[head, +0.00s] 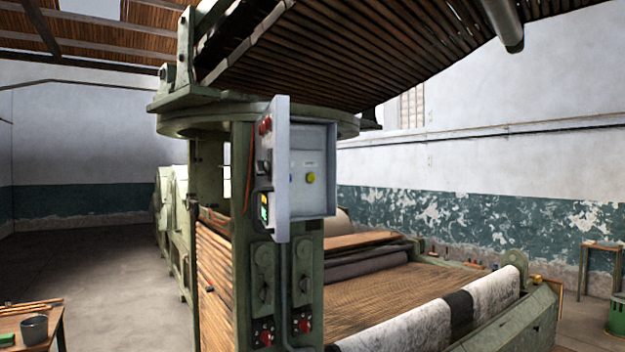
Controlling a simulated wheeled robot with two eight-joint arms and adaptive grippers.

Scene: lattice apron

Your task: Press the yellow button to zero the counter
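The yellow button (310,178) is a small round knob on the right face of a grey control box (283,170) on a green machine post. A small blue button or knob sits just left of it on the same face, with a small pale label above. The box's narrow left face carries red knobs (265,125) near the top and a small lit green and yellow display (264,206) lower down; its digits are too small to read. Neither of my grippers shows in the head view.
Red-knobbed switches (304,326) sit low on the green post. A wide bed with rolled fabric (420,326) extends right. A wooden table (30,326) with a grey bucket stands at lower left. Grey floor (100,260) is clear left of the machine. A slatted apron (330,55) hangs overhead.

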